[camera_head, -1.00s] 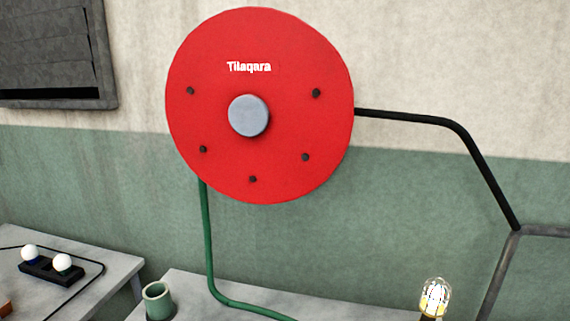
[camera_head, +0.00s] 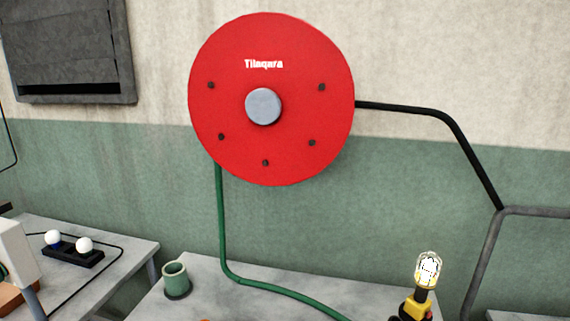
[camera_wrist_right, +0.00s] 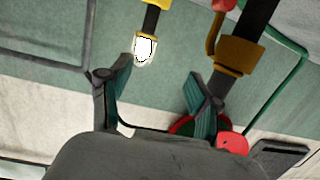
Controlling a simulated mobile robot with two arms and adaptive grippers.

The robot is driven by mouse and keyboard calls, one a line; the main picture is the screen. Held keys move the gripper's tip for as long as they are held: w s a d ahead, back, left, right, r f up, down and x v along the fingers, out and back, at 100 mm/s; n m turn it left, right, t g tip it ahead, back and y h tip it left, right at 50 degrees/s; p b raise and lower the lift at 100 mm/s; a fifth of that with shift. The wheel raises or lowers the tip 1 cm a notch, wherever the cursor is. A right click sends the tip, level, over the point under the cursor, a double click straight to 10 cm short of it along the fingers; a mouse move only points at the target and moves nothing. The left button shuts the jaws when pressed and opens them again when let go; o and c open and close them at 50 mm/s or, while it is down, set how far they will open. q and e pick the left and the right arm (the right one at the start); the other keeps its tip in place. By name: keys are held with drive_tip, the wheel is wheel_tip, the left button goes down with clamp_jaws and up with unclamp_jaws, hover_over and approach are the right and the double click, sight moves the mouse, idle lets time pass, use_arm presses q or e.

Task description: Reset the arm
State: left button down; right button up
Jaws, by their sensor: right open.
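My right gripper (camera_wrist_right: 160,88) shows in the right wrist view, with its two teal-padded fingers spread apart and nothing between them. A lit caged lamp (camera_wrist_right: 145,48) is just beyond the fingers; a lit lamp with a yellow collar (camera_head: 428,270) also stands at the lower right of the head view. Neither gripper shows in the head view. The large red disc (camera_head: 300,140) with a grey hub is on the wall, and part of a red round thing (camera_wrist_right: 183,125) shows behind the right finger.
A green cup (camera_head: 175,277) stands on the grey table (camera_head: 215,300). A black holder with two white bulbs (camera_head: 73,254) lies on the left table (camera_head: 130,247). A green hose (camera_head: 221,220) and black pipe (camera_head: 410,108) leave the disc. A white object (camera_head: 15,255) is at the left edge.

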drive_tip(key=s+a+f+n+g+y, duration=0.1)
drive_tip(key=s+a+f+g, duration=0.25)
drive_tip(key=s, duration=0.35)
drive_tip(key=s+a+f+n+g+y, duration=0.1)
drive_tip(key=s+a+f+n+g, duration=0.1)
drive_tip(key=s+a+g, duration=0.45)
drive_tip(key=s+a+f+n+g+y, duration=0.1)
drive_tip(key=s+a+f+g, duration=0.1)
drive_tip(key=s, duration=0.7)
wheel_tip(320, 180, down, 32)
drive_tip(key=s+r+g+b, duration=0.1)
drive_tip(key=g+b, duration=0.1)
drive_tip(key=b, duration=0.4)
drive_tip(key=s+d+f+b, duration=0.1)
drive_tip(key=s+f+b, duration=0.1)
drive_tip(key=s+f, duration=0.6)
drive_tip(key=s+d+f+g+b, duration=0.1)
drive_tip(key=s+d+f+b, duration=0.1)
drive_tip(key=s+f, duration=0.7)
wheel_tip(320, 180, down, 5)
drive_tip(key=shift+r, duration=0.15)
